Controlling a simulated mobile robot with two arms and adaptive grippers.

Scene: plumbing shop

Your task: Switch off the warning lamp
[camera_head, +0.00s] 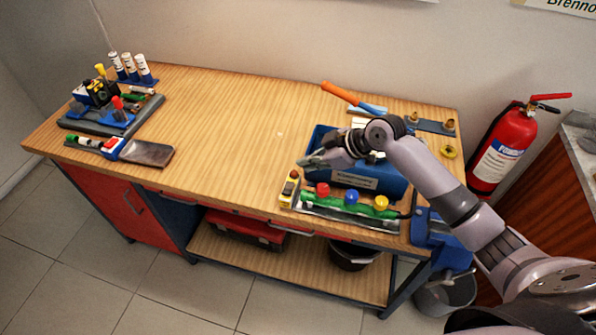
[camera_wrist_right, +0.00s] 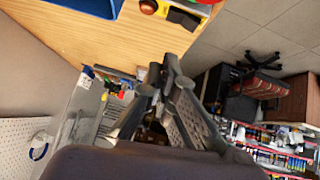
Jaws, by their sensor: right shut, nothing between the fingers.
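I cannot clearly make out which thing is the warning lamp. A small yellow and black box (camera_head: 290,187) stands at the left end of a board by the table's front edge. A yellow and black thing also shows at the top of the right wrist view (camera_wrist_right: 184,17). On the board are a red knob (camera_head: 322,189), a blue knob (camera_head: 351,196) and a yellow knob (camera_head: 381,202). My right gripper (camera_head: 306,163) is shut and empty, above and behind the yellow box, apart from it. It also shows in the right wrist view (camera_wrist_right: 160,76). My left gripper is not in view.
A blue bin (camera_head: 368,180) stands behind the board, under my right arm. An orange-handled tool (camera_head: 340,93) lies behind it. The middle of the wooden tabletop (camera_head: 225,135) is clear.

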